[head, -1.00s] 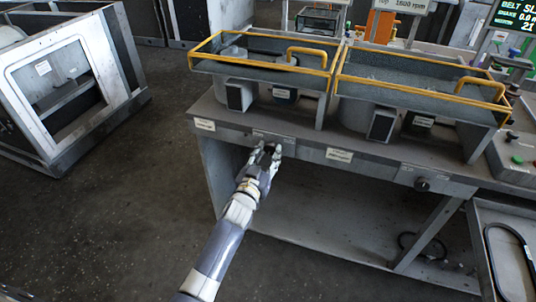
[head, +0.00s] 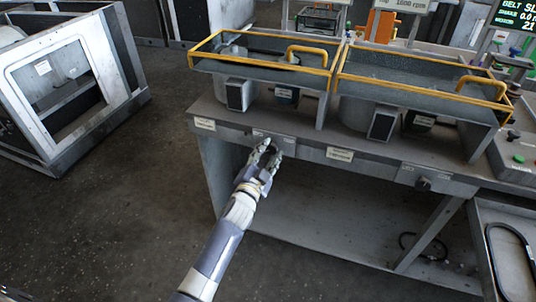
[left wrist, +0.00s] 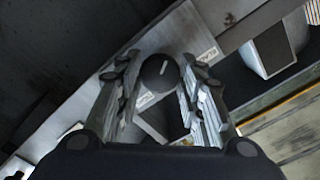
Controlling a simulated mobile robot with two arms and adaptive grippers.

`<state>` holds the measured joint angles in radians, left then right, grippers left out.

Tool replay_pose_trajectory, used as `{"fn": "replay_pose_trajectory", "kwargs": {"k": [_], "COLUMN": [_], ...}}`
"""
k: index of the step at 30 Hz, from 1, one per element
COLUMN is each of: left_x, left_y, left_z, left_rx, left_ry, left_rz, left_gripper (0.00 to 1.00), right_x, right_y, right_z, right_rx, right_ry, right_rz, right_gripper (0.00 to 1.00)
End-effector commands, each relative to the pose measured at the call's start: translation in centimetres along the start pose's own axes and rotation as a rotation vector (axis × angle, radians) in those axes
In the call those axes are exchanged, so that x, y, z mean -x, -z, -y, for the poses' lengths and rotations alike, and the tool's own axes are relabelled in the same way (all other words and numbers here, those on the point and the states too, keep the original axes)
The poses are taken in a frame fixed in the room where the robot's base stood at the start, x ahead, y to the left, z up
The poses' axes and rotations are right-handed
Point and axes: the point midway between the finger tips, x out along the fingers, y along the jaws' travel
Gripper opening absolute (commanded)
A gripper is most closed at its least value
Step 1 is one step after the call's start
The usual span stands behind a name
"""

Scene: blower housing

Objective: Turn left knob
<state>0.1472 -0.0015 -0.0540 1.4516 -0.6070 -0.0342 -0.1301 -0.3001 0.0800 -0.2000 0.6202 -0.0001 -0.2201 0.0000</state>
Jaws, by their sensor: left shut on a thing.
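The left knob is a round dark knob with a pale pointer line (left wrist: 160,72), on the front panel of the bench. It sits between the two fingers of my left gripper (left wrist: 158,88) in the left wrist view. In the head view my left gripper (head: 268,153) reaches to the bench's front edge and mostly hides this knob. The gripper is shut on the knob, a finger at each side. The right knob (head: 423,184) is dark and sits farther right on the same panel. My right gripper is not in view.
The bench (head: 205,109) carries two yellow-railed trays (head: 262,72) (head: 415,90) above its top. Below the panel is an open lower shelf (head: 330,235). A white-framed housing (head: 75,120) stands on the floor at left. The floor between is clear.

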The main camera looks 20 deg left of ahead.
Motion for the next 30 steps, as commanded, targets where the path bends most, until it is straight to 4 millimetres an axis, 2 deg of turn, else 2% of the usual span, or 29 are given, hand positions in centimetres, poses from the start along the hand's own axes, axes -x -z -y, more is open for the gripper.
{"fn": "replay_pose_trajectory", "kwargs": {"k": [18, 19, 21, 30], "left_x": [0.01, 0.01, 0.01, 0.01], "left_y": [-0.01, -0.01, -0.01, 0.0], "left_z": [-0.03, -0.03, -0.03, -0.02], "left_rx": [-0.045, -0.044, -0.044, -0.043], "left_ry": [-0.001, -0.001, -0.001, 0.0], "left_rz": [0.0, 0.0, 0.0, 0.0], "left_gripper": [0.11, 0.37, 0.53, 0.55], "right_x": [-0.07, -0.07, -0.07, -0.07], "right_y": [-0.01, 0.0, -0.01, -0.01], "right_z": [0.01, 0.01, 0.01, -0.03], "right_rx": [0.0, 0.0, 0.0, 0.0], "right_ry": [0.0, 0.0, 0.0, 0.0], "right_rz": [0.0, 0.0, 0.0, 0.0], "right_gripper": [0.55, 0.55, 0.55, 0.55]}}
